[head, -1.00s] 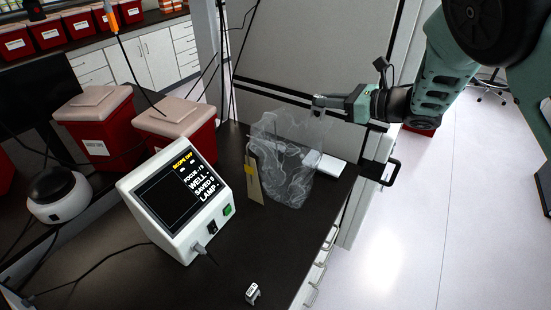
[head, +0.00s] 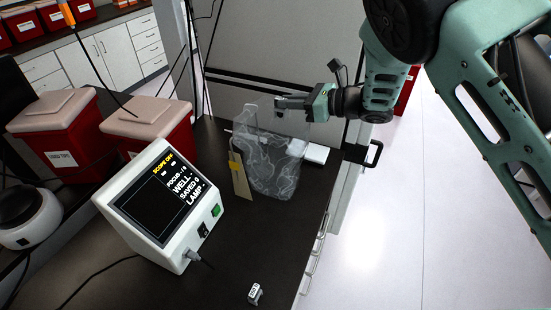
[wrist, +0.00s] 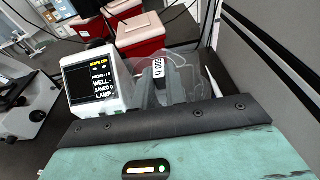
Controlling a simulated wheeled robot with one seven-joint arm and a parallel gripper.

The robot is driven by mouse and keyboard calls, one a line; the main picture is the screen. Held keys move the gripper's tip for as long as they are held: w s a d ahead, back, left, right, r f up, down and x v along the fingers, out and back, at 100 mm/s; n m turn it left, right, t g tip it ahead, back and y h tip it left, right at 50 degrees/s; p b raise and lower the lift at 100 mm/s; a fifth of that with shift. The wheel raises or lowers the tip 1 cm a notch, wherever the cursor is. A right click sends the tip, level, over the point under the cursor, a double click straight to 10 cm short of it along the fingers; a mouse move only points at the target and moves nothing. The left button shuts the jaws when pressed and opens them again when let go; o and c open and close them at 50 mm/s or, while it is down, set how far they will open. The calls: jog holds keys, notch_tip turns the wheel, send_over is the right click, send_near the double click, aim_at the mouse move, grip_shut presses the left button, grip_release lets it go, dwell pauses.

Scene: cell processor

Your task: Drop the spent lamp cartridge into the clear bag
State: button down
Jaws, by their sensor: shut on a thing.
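The clear bag (head: 275,170) stands open on the dark bench. It shows faintly behind the fingers in the wrist view. My gripper (head: 280,102) reaches in from the right, with its fingertips above the bag's upper part. It is shut on the spent lamp cartridge (wrist: 157,68), a small white block labelled "500 h" in the wrist view. The cartridge cannot be made out in the head view. I cannot tell whether it is inside the bag's rim.
A white scope box with a screen (head: 160,205) stands left of the bag. A tan card with a yellow tag (head: 239,178) is beside the bag. Red bins (head: 150,130) are behind. A small white labelled block (head: 254,293) lies near the front edge.

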jog(key=shift+f, duration=0.25)
jog(key=c, duration=1.3)
grip_release()
jog(key=shift+c, duration=0.2)
jog(key=b+v, duration=0.8)
jog(key=v, duration=0.9)
jog(key=shift+d+b, duration=0.2)
jog(key=shift+b, duration=0.1)
jog(key=shift+s, duration=0.1)
